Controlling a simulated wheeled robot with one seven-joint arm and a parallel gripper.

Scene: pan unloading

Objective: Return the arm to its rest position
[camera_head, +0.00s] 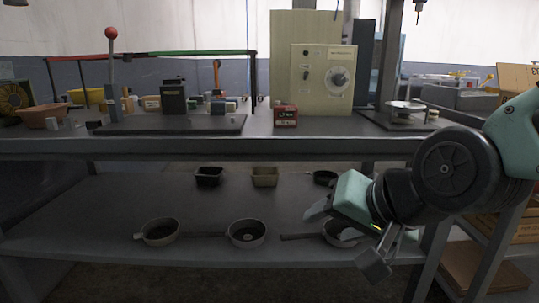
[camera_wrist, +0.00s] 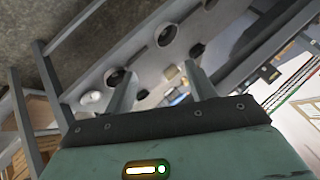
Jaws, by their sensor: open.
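My gripper (camera_head: 335,222) is at the right of the lower shelf in the head view, its two fingers spread with nothing between them. My arm comes in from the right edge, bent and reaching left. In the wrist view the two fingers (camera_wrist: 160,78) stand apart, with the shelf seen beyond them at a slant. Three pans with handles sit along the lower shelf's front: a left pan (camera_head: 160,232), a middle pan (camera_head: 246,233) and a right pan (camera_head: 334,230). The right pan is partly hidden behind my gripper. The wrist view also shows round pans (camera_wrist: 118,77).
The lower shelf (camera_head: 110,205) also holds a black tray (camera_head: 209,176), a beige tray (camera_head: 265,177) and a small dark pan (camera_head: 325,177). The upper tabletop (camera_head: 340,145) carries a control box (camera_head: 322,80) and a red box (camera_head: 286,116). A table leg (camera_head: 431,262) stands close to my arm.

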